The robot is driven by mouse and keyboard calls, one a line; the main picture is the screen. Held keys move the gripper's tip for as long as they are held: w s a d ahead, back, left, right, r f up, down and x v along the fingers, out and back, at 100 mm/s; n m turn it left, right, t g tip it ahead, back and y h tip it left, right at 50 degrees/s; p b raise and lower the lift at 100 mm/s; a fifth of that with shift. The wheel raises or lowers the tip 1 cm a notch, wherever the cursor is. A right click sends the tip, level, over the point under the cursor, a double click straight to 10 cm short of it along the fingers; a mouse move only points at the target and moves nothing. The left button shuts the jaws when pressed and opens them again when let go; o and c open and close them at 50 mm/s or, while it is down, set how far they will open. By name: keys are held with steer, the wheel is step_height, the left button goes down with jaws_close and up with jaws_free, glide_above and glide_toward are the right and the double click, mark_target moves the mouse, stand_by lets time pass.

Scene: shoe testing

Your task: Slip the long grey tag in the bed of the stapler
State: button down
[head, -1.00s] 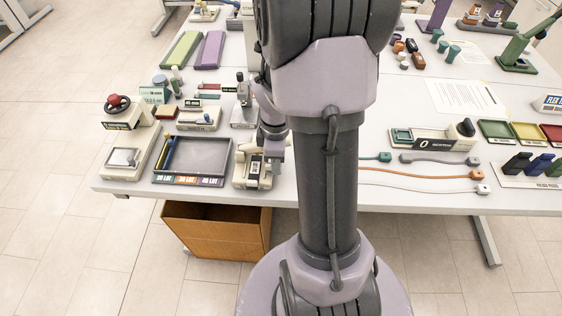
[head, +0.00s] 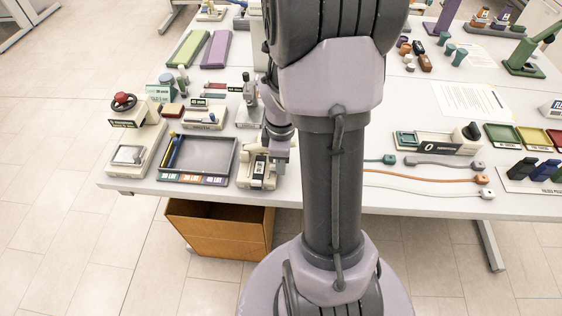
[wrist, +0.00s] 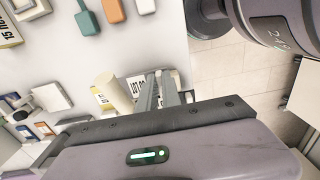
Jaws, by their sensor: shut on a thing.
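The stapler (head: 258,174) is a beige device with a dark label plate at the table's front edge, right of the grey tray. My gripper (head: 279,165) is low at its right side, partly hidden by my arm. In the wrist view my gripper's (wrist: 163,88) two grey fingers are close together. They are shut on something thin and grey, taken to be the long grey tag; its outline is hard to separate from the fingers. A beige cylinder and a white and yellow LOT label (wrist: 137,87) show beside them. The stapler's bed is not clearly visible.
A grey tray (head: 206,152) with coloured LOT labels stands left of the stapler. Several cords with coloured ends, one orange (head: 482,179), lie to the right. A dark upright instrument (head: 249,100) stands behind. The table's front edge is close, with floor beyond.

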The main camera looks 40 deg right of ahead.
mark_target(262, 173)
steer(key=shift+w+a+f+b, duration=0.2)
steer(key=shift+w+a+f, duration=0.1)
steer(key=shift+w+a, duration=0.35)
steer(key=shift+w+a+f+b, duration=0.15)
steer(key=shift+w+a+f, duration=0.1)
steer(key=shift+w+a, duration=0.35)
steer(key=shift+w+a+f+b, duration=0.25)
steer(key=shift+w+a, duration=0.25)
steer(key=shift+w, duration=0.3)
stand_by(0.8)
steer(key=c, duration=1.5)
jaws_free()
steer(key=shift+o, duration=0.2)
step_height(262, 173, up, 17)
steer(key=p, duration=0.6)
steer(key=shift+r, duration=0.2)
